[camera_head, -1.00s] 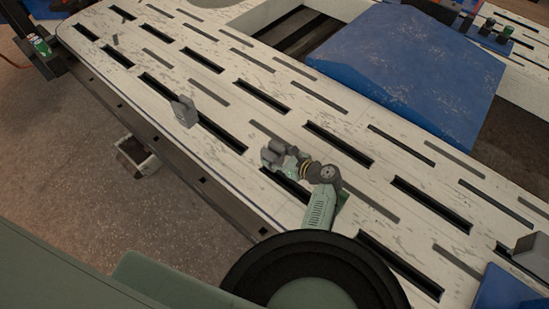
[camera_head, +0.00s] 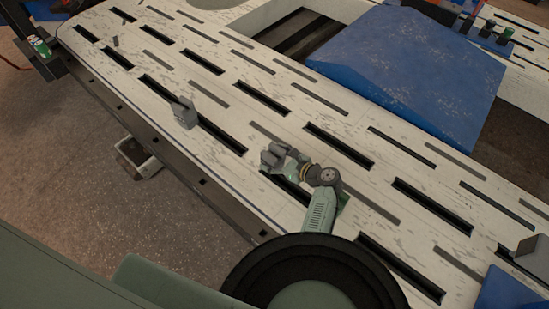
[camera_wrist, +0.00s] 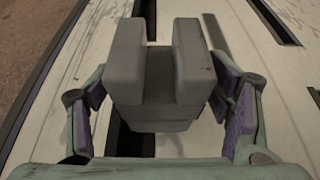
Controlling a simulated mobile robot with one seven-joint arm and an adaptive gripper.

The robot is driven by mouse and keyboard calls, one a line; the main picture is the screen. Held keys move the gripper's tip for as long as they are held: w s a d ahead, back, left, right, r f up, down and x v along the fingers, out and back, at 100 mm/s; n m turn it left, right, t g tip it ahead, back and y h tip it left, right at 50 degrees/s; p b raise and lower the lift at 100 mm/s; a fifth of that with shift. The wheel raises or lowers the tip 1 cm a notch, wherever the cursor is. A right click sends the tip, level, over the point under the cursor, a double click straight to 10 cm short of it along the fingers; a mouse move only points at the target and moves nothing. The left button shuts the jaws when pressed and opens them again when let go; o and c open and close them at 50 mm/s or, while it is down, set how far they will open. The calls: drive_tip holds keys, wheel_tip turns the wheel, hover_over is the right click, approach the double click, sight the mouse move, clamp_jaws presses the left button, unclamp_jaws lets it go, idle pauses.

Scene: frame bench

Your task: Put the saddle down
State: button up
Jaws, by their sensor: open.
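The saddle (camera_head: 272,158) is a grey block with two upright walls and a channel between them. It appears to stand upright on the pale slotted bench (camera_head: 225,92), close to a dark slot. In the wrist view the saddle (camera_wrist: 150,120) fills the space between my fingers. My gripper (camera_wrist: 162,100) is open, with a purple-padded finger on each side of the saddle and narrow gaps at the pads. In the head view my gripper (camera_head: 293,165) is small and partly covers the saddle. The saddle's underside is hidden.
Another grey upright piece (camera_head: 184,114) stands on the bench to the left. A large blue sloped block (camera_head: 405,75) lies at the back right. A grey and blue object (camera_head: 530,255) is at the right edge. The bench's front edge is close, with floor below.

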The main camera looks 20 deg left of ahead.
drive_tip(key=shift+r, duration=0.25)
drive_tip(key=v, duration=1.2)
drive_tip(key=shift+f, duration=0.1)
